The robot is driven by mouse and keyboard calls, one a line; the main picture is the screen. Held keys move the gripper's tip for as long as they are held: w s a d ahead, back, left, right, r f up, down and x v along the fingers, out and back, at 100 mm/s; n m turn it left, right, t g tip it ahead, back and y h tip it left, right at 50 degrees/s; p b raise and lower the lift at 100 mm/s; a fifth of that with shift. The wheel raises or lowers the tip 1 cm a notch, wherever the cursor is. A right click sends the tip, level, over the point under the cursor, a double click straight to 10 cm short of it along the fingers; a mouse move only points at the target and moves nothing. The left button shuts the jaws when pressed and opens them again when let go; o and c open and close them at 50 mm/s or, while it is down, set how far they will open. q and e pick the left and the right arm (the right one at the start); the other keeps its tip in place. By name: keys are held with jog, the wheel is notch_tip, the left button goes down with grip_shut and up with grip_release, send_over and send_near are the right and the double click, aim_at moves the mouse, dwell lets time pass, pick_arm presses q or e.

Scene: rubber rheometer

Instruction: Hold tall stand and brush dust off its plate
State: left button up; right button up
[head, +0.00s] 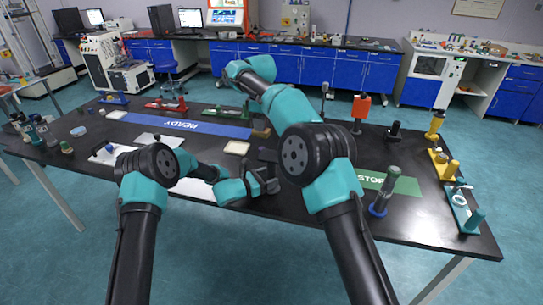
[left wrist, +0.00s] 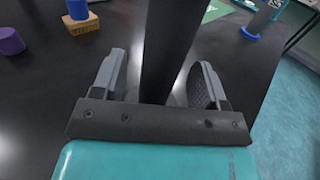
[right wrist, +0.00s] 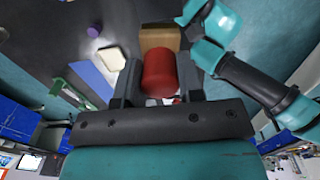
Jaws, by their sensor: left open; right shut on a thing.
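My left gripper (head: 268,183) is low over the near middle of the black table. In the left wrist view its fingers are open on either side of a dark upright bar (left wrist: 172,45), which looks like the tall stand's post. I cannot tell whether they touch it. Its plate does not show clearly. My right gripper (right wrist: 158,82) is shut on a red cylinder (right wrist: 158,73) with a tan block (right wrist: 160,38) at its far end, which looks like the brush. Dust cannot be made out.
A blue READY mat (head: 190,125) lies behind left and a green STOP mat (head: 375,180) to the right. A grey post on a blue base (head: 383,192) stands nearby. Yellow (head: 437,124) and teal (head: 465,208) stands line the right edge.

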pick_arm(q)
jog(key=v, duration=1)
jog(key=shift+s+a, duration=0.1)
jog(key=shift+a, duration=0.1)
jog(key=shift+s+a, duration=0.15)
